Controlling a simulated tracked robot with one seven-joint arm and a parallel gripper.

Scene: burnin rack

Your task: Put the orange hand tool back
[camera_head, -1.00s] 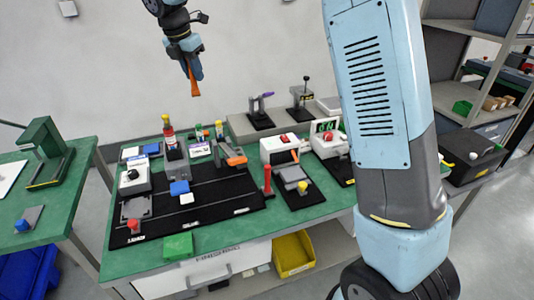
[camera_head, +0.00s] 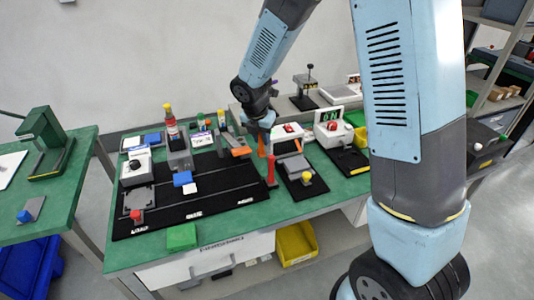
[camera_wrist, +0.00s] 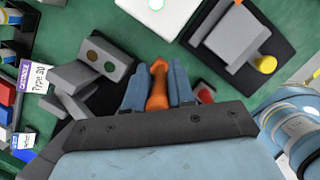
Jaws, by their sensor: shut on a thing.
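My gripper (camera_head: 262,128) is shut on the orange hand tool (camera_head: 261,147), which hangs below the jaws over the middle back of the green bench. In the wrist view the orange tool (camera_wrist: 158,86) sits between the two blue-grey fingers (camera_wrist: 158,90) and points away from the palm. Its lower tip is near a red upright post (camera_head: 271,170) in the head view; I cannot tell whether it touches anything. A grey block with two round spots (camera_wrist: 103,60) lies left of the fingers in the wrist view.
A black mat (camera_head: 215,198) with several fixtures covers the left of the bench (camera_head: 140,252). A white box with a red button (camera_head: 288,132) and a black-based fixture (camera_head: 300,178) stand right of my gripper. A yellow bin (camera_head: 296,243) sits below the bench.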

